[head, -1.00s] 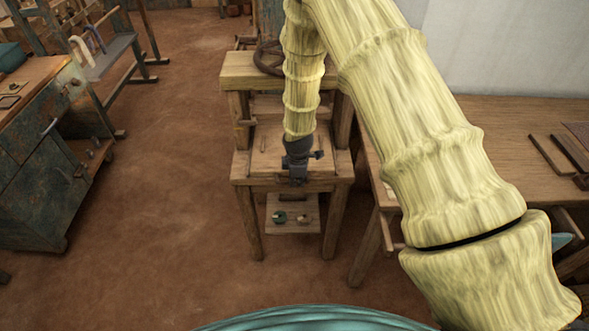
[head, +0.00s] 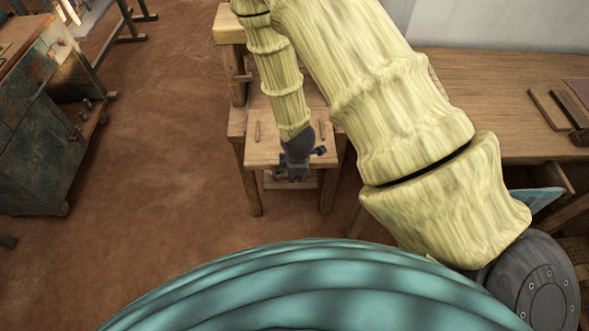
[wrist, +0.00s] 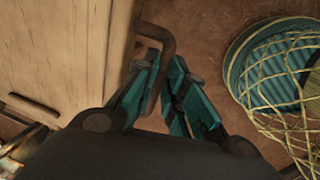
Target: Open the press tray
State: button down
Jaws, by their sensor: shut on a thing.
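The press tray (head: 268,150) is a pale wooden board in the wooden press, and it juts out past the press's front edge towards me. It fills the left of the wrist view (wrist: 65,45). A dark bent metal handle (wrist: 158,33) stands at the tray's edge. My gripper (head: 297,172) is at the tray's front edge. In the wrist view its teal fingers (wrist: 164,75) are shut on the handle. My arm hides the middle of the press and part of the tray.
The press frame (head: 232,35) stands behind the tray. A workbench (head: 480,85) is close on the right. A worn metal cabinet (head: 45,120) stands at the left, with open floor (head: 165,130) between it and the press. A low shelf (head: 318,180) under the press is mostly hidden.

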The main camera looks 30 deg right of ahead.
jog(key=c, duration=1.5)
grip_release()
jog(key=shift+s+a+r, duration=0.15)
jog(key=shift+s+r, duration=0.2)
jog(key=shift+r, duration=1.6)
jog(key=shift+s+a+r, duration=0.1)
jog(key=shift+s+r, duration=0.2)
jog(key=shift+r, duration=1.7)
jog(key=shift+s+a+r, duration=0.15)
jog(key=shift+s+r, duration=0.2)
jog(key=shift+r, duration=1.6)
jog(key=s+a+f+m, duration=0.1)
jog(key=s+f+m, duration=0.3)
jog(key=s+f, duration=0.2)
jog(key=s+f+m+g, duration=0.1)
jog(key=s+f+m, duration=0.4)
jog(key=s+f, duration=0.2)
jog(key=s+a+f+m+g+y, duration=0.1)
jog(key=s+f+m, duration=0.3)
jog(key=s+f, duration=0.3)
jog(key=shift+s+a+f, duration=0.15)
jog(key=shift+s+a, duration=0.05)
jog(key=shift+s, duration=0.3)
jog(key=shift+s+a+f, duration=0.1)
jog(key=shift+s+a, duration=0.05)
jog(key=shift+s, duration=0.3)
